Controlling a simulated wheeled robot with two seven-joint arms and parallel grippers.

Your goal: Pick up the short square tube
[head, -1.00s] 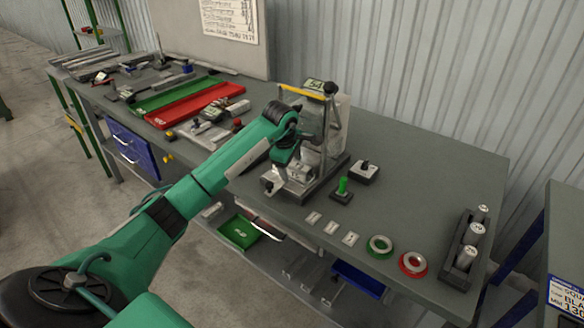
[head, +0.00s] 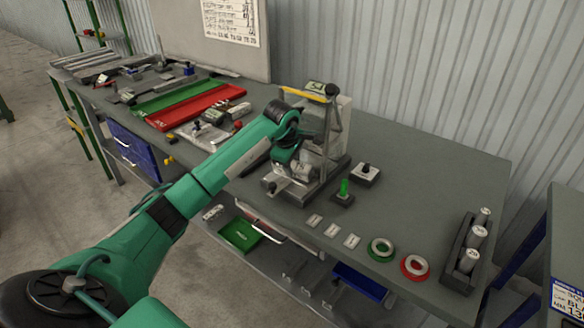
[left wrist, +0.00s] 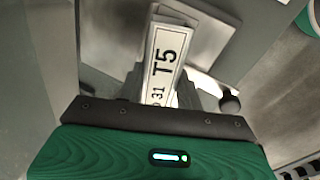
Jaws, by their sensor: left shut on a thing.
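My left gripper (head: 299,174) is at the grey bench fixture (head: 325,180), low in front of its upright, and its fingertips are mostly hidden in the head view. In the left wrist view the left gripper (left wrist: 168,92) is shut on a short piece with a white label reading "T5" and "31", which I take as the short square tube (left wrist: 166,56). The tube lies between the two grey fingers. A pale plate of the fixture is just beyond it. I cannot tell whether the tube still touches the fixture. My right gripper is not in view.
A green-topped button (head: 344,188) and a black-knobbed box (head: 365,174) stand right of the fixture. Green tape (head: 381,249), red tape (head: 414,267) and a rack of cylinders (head: 467,252) are at the right. A red tray (head: 195,105) lies left. The bench's right back is clear.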

